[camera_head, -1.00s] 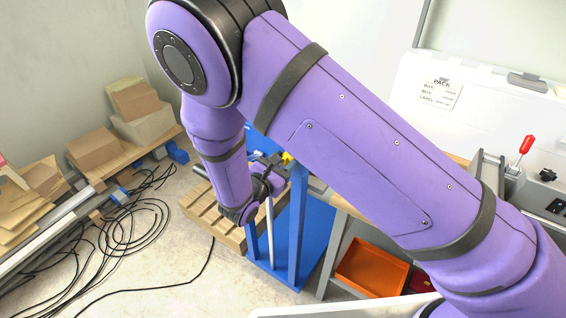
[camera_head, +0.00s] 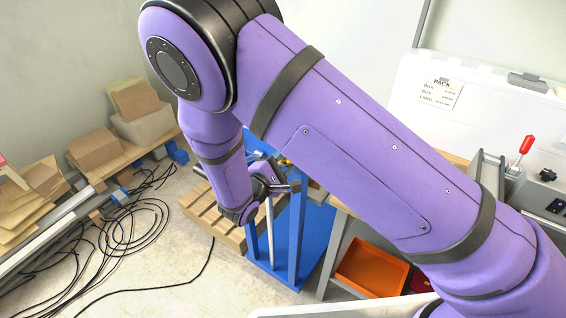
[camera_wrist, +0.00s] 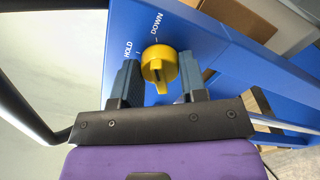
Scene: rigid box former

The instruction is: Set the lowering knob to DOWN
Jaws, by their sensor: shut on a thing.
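The yellow lowering knob (camera_wrist: 158,64) sits on a blue metal panel (camera_wrist: 205,45) in the wrist view. The white labels HOLD (camera_wrist: 128,48) and DOWN (camera_wrist: 156,23) stand left of and above it. My gripper (camera_wrist: 160,78) has one dark finger on each side of the knob and is shut on it. The knob's ridge runs roughly up and down in the picture, nearer the DOWN label's line than HOLD's, but its exact setting is unclear. In the head view, my gripper (camera_head: 275,172) is at the top of the blue frame (camera_head: 298,215), and the knob is mostly hidden.
A wooden pallet (camera_head: 212,222) lies beside the blue frame. An orange bin (camera_head: 372,268) sits under the bench at right. Black cables (camera_head: 110,240) coil on the floor at left. Cardboard boxes show at the back left and in the wrist view (camera_wrist: 245,18).

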